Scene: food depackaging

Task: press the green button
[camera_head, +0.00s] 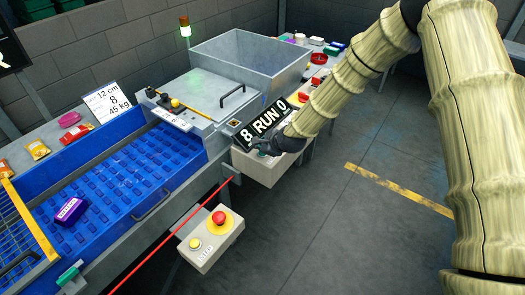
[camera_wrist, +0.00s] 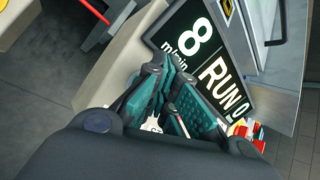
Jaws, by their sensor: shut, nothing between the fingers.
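No green button can be made out in either view. My gripper (camera_head: 263,151) is at the beige control box (camera_head: 263,172) below the dark display (camera_head: 265,119) that reads "8" and "RUN 0". In the wrist view its teal-padded fingers (camera_wrist: 166,68) are drawn together with nothing held, over the box (camera_wrist: 108,72) and close to the display (camera_wrist: 212,60). The fingers hide part of the box top, where a bit of white lettering shows between them. I cannot tell whether the fingertips touch the box.
A lower box (camera_head: 208,250) carries a red mushroom button (camera_head: 219,217) and a pale yellow button (camera_head: 195,243). A blue conveyor (camera_head: 125,170) with a purple pack (camera_head: 70,211) lies left. A metal hopper (camera_head: 250,60) stands behind. The floor (camera_head: 330,230) to the right is open.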

